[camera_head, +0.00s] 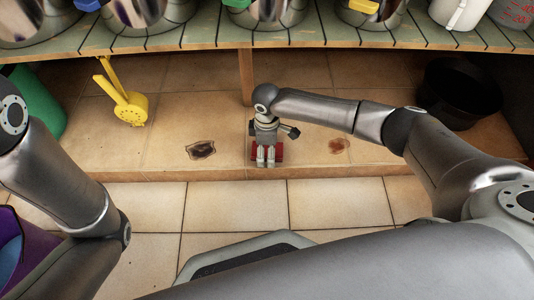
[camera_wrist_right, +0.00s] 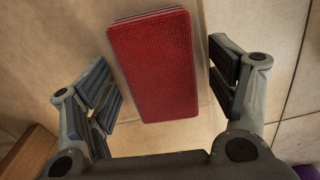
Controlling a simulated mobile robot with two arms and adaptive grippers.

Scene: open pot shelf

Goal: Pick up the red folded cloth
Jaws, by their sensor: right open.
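The red folded cloth (camera_wrist_right: 153,65) is a flat rectangle with a woven texture. In the right wrist view it lies between the spread fingers of my right gripper (camera_wrist_right: 165,95), with a gap on each side. In the head view the cloth (camera_head: 281,154) lies near the front edge of the tiled lower level, mostly hidden under my right gripper (camera_head: 266,160). My right gripper points down over it, open and empty. I cannot tell how high it is above the cloth. My left arm comes in from the left, and its gripper is out of view.
Dark stains (camera_head: 201,149) mark the tiles. A black pot (camera_head: 462,92) stands at the right. A wooden shelf (camera_head: 200,36) with metal pots runs above. A post (camera_head: 246,75) stands behind my right gripper.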

